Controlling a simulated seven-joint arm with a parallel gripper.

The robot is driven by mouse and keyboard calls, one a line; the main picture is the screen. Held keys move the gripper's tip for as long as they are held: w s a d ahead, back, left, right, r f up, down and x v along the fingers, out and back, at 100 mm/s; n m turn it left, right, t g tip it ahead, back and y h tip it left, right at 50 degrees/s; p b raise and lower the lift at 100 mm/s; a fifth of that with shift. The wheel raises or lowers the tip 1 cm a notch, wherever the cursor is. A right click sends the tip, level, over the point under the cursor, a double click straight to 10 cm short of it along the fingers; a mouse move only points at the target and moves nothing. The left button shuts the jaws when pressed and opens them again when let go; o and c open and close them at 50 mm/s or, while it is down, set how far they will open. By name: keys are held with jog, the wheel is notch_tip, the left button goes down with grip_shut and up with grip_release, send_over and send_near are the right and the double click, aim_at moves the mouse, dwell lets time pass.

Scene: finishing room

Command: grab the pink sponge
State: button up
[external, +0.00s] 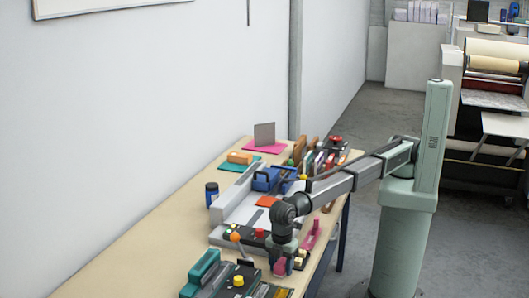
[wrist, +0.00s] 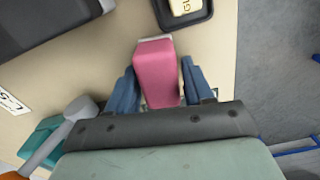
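The pink sponge (wrist: 156,72) is a block with a pale strip along its far end in the wrist view. My gripper (wrist: 159,75) has its two blue fingers on either side of it, one left and one right. The fingers are apart and very close to the sponge's sides; whether they press on it is not clear. In the external view the sponge (external: 280,267) shows as a pink patch just under my gripper (external: 283,262), near the table's right edge. Its underside is hidden, so I cannot tell whether it rests on the table.
A black tray with a cream block (wrist: 185,8) lies just beyond the sponge. A dark object (wrist: 45,22) is at upper left, and a teal tool (wrist: 45,137) at lower left. Another pink item (external: 311,235) lies behind my gripper. The table (external: 140,240) has free room along the wall.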

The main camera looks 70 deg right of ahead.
jog(key=c, duration=0.7)
